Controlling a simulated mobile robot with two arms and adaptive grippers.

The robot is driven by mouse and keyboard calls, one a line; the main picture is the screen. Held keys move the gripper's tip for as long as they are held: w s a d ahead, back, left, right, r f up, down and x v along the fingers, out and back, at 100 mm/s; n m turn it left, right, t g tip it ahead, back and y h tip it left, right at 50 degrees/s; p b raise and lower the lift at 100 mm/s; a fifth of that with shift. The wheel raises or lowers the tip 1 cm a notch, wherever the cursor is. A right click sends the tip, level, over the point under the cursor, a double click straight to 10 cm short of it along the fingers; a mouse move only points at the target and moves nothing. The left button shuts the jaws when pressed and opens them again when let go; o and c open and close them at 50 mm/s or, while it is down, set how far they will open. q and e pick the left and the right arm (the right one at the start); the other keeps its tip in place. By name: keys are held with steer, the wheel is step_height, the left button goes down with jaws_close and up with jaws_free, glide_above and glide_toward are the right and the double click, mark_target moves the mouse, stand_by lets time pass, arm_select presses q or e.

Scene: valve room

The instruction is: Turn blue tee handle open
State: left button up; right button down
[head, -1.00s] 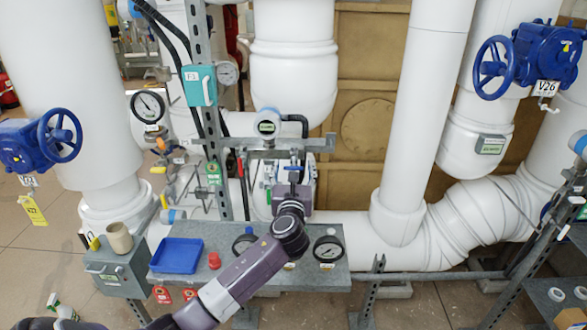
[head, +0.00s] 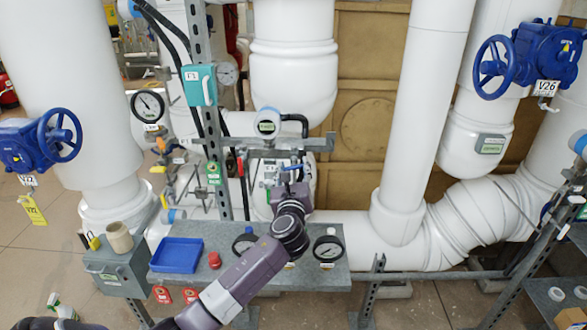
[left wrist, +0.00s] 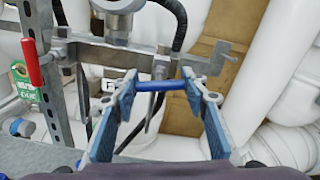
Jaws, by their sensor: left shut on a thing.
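The blue tee handle (left wrist: 150,86) is a short blue bar in the left wrist view. It lies crosswise between the two fingertips of my left gripper (left wrist: 160,79), with a fingertip against each end. In the head view my left gripper (head: 292,184) reaches up to the small valve under the grey rail. A thin grey lever or stem hangs just behind the handle in the left wrist view. My right gripper is not in view.
A red-handled lever (left wrist: 34,63) and a steel post stand left of my gripper in the left wrist view. Large white pipes stand behind.

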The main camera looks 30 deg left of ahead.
arm_select(q)
steer(key=n, duration=0.3)
steer(key=shift+f+n, duration=0.1)
steer(key=shift+n, duration=0.3)
steer(key=n+b, duration=0.1)
steer(key=n, duration=0.2)
steer(key=shift+n, duration=0.3)
steer(key=n+b, duration=0.1)
steer(key=n, duration=0.3)
steer(key=shift+b, duration=0.35)
steer(key=shift+n+b, duration=0.45)
steer(key=shift+n, duration=1.35)
steer(key=o, duration=1.2)
steer(key=shift+c, duration=0.2)
